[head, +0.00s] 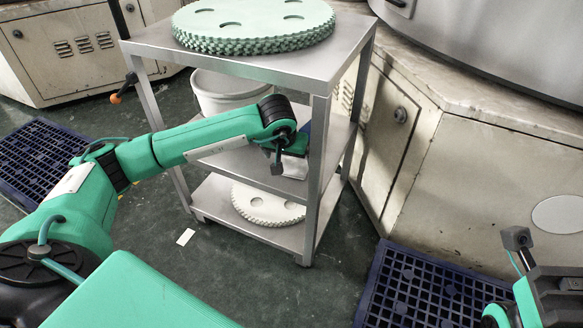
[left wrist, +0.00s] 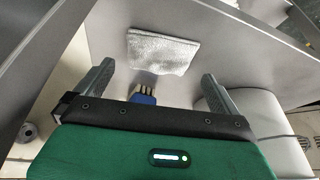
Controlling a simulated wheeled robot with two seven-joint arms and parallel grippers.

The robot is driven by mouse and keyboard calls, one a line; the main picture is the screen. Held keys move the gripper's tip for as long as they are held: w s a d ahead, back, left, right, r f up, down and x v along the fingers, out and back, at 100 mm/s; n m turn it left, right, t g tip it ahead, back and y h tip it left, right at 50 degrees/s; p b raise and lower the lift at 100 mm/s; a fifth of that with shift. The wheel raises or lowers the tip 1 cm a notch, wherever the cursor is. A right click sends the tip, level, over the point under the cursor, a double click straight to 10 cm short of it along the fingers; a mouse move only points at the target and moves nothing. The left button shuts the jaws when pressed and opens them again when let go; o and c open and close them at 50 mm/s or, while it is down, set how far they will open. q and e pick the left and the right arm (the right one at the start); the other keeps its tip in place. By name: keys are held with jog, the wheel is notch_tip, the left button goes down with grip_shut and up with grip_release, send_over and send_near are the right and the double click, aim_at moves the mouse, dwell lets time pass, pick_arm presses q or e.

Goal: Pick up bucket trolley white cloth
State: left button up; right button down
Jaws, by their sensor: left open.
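The white cloth (left wrist: 163,52) lies folded and flat on a grey trolley shelf in the left wrist view. My left gripper (left wrist: 158,84) is open, with its two fingers apart on either side below the cloth, not touching it. In the head view my left gripper (head: 283,155) reaches in over the middle shelf of the metal trolley (head: 262,62); the arm and gripper make the cloth hard to make out there. A white bucket (head: 225,90) stands on that shelf, and shows at the right of the left wrist view (left wrist: 265,132). My right gripper (head: 540,262) shows partly at bottom right.
A blue-handled brush (left wrist: 143,96) lies between the cloth and my gripper's palm. Green toothed discs (head: 250,22) lie on the top shelf, and a pale toothed disc (head: 268,207) on the bottom one. Blue grid mats (head: 415,285) lie on the floor. Cabinets stand behind.

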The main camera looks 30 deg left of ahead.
aim_at(290, 165)
pick_arm(q)
jog(key=b+x, duration=0.1)
jog(key=x, duration=0.3)
jog(key=shift+s+f, duration=0.1)
jog(key=shift+f, duration=0.15)
jog(key=c, duration=0.7)
jog(key=shift+r, duration=0.2)
